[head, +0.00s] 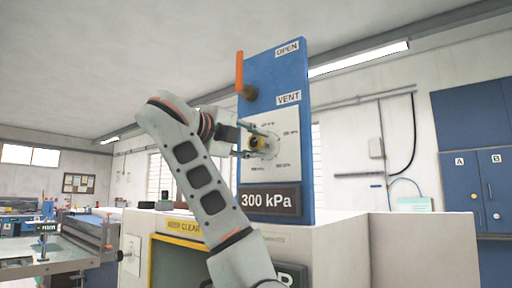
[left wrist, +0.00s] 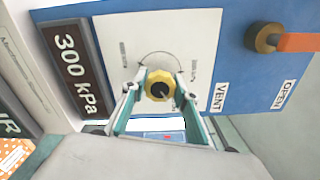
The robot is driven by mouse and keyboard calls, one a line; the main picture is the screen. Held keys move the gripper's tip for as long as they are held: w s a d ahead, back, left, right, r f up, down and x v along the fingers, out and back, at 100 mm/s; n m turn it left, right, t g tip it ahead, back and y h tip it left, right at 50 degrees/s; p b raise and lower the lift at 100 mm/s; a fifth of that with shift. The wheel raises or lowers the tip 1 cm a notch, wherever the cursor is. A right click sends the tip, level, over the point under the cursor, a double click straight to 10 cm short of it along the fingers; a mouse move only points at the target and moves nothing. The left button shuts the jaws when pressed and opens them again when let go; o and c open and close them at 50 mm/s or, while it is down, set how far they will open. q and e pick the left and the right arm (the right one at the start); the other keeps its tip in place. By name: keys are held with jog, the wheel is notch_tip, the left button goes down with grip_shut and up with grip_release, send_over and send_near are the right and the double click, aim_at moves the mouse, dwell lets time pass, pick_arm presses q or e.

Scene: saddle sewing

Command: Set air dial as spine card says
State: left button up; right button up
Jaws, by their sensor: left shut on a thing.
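The air dial is a yellow knob (head: 257,143) on a white scale plate (head: 288,165) on an upright blue panel (head: 287,75). The knob also shows in the left wrist view (left wrist: 159,86), with a dark mark on its face. Small printed kPa values ring it, too small to read surely. A dark brown plate (head: 270,201) below reads "300 kPa"; I cannot tell whether it is the spine card. My left gripper (head: 262,144) is shut on the knob, one finger on each side. The fingers partly hide the scale. My right gripper is out of view.
An orange lever (head: 239,71) stands upright near the panel's top left, by the OPEN and VENT labels (head: 288,98). A pale machine housing (head: 345,235) with a yellow "KEEP CLEAR" strip (head: 184,227) is below. Blue cabinets (head: 475,175) stand far right.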

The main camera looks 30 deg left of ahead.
pick_arm(q)
jog(key=shift+w+f+m, duration=0.1)
jog(key=shift+m, duration=0.7)
jog(key=o, duration=1.1)
jog(key=shift+s+a, duration=0.15)
jog(key=shift+s, duration=1.75)
jog(key=shift+s+a, duration=0.1)
jog(key=shift+s, duration=1.8)
